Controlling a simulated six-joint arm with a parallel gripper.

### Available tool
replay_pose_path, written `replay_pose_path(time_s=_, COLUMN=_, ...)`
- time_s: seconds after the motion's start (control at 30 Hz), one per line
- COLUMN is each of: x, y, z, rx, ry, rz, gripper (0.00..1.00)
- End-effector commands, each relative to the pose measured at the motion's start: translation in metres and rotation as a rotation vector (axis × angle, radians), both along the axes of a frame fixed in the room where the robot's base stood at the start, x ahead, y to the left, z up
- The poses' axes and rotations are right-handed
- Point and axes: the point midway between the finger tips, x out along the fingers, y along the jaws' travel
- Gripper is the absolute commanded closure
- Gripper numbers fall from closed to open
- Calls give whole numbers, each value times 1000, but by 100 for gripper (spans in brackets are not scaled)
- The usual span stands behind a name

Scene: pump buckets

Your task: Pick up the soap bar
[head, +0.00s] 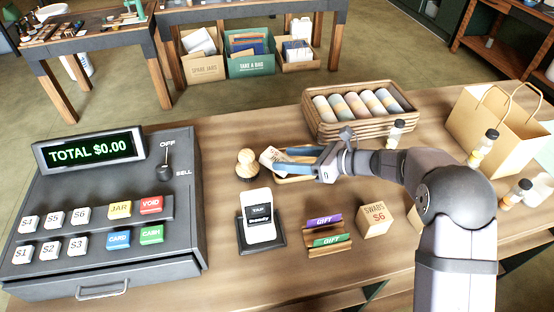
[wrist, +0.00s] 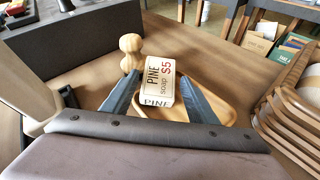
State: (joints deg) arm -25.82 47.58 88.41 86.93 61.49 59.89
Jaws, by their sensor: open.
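The soap bar is a small pale box (wrist: 158,80) marked "PINE soap S5"; in the wrist view it stands upright between my two fingers. In the head view the soap bar (head: 269,158) shows at the left end of a small wooden tray (head: 296,179). The tray also shows in the wrist view (wrist: 215,105). My gripper (head: 283,163) reaches in from the right, with its blue-grey fingers apart on either side of the soap bar. In the wrist view the gripper (wrist: 158,92) is open; whether either finger touches the box is unclear.
A wooden knobbed piece (head: 246,163) stands just left of the soap bar. A card reader (head: 260,220) and gift cards (head: 329,231) are in front. A woven tray (head: 336,131) of rolled goods stands behind. The cash register (head: 110,210) is at left.

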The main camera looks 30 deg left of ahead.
Motion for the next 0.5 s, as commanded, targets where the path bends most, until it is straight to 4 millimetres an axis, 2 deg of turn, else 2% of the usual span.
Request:
replay_pose_path(time_s=0.3, x=-6, y=35, z=-11, rx=-1, ry=0, rz=2, gripper=47)
replay_pose_path(time_s=0.5, x=-5, y=39, z=-14, rx=0, ry=0, rz=0, gripper=47)
